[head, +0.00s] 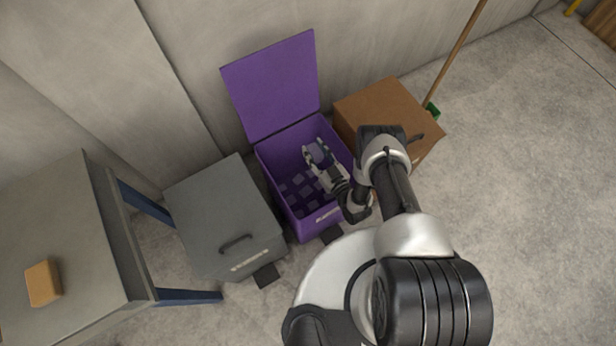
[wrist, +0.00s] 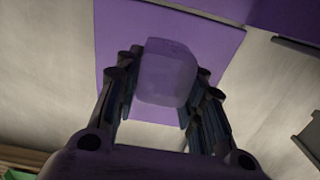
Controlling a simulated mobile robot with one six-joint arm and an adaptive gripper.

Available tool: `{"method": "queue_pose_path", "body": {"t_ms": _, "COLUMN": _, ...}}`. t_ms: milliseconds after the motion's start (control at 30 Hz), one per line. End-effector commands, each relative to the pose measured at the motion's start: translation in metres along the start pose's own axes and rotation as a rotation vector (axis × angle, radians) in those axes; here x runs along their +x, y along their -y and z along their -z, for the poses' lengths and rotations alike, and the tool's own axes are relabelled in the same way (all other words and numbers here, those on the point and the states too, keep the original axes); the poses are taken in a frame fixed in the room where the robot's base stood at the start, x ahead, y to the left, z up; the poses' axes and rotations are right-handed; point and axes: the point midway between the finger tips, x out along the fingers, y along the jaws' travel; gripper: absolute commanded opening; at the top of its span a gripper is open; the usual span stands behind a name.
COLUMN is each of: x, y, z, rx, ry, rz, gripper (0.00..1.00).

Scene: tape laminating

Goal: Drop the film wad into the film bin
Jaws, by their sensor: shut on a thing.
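The film wad (wrist: 166,72) is a pale purple, see-through lump between the two fingers of my gripper (wrist: 160,95) in the wrist view. In the head view the wad (head: 317,153) shows at the fingertips. My gripper (head: 317,158) is shut on it over the open purple bin (head: 277,205), whose lid (head: 272,85) stands up against the wall. Several dark purple pieces lie on the bin's floor. The wad is over the bin's opening; its height above the floor is hard to tell. The bin's label is too small to read.
A closed grey bin (head: 225,215) stands left of the purple one. A brown box (head: 385,105) stands to its right, with a broom handle (head: 455,50) behind. A grey table (head: 65,225) at the left holds an orange block (head: 43,283). Open floor lies at the right.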

Motion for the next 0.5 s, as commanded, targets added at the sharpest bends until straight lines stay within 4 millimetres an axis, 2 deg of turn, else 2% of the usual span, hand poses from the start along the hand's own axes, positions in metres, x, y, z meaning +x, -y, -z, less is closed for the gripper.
{"method": "queue_pose_path", "body": {"t_ms": 33, "x": 0.0001, "y": -0.0001, "z": 0.0004, "rx": 0.0, "ry": 0.0, "rz": 0.0, "gripper": 0.37}}
{"method": "queue_pose_path", "body": {"t_ms": 367, "x": 0.0001, "y": 0.0, "z": 0.0004, "rx": 0.0, "ry": 0.0, "rz": 0.0, "gripper": 0.59}}
{"method": "queue_pose_path", "body": {"t_ms": 500, "x": 0.0, "y": 0.0, "z": 0.0003, "rx": 0.0, "ry": 0.0, "rz": 0.0, "gripper": 0.6}}
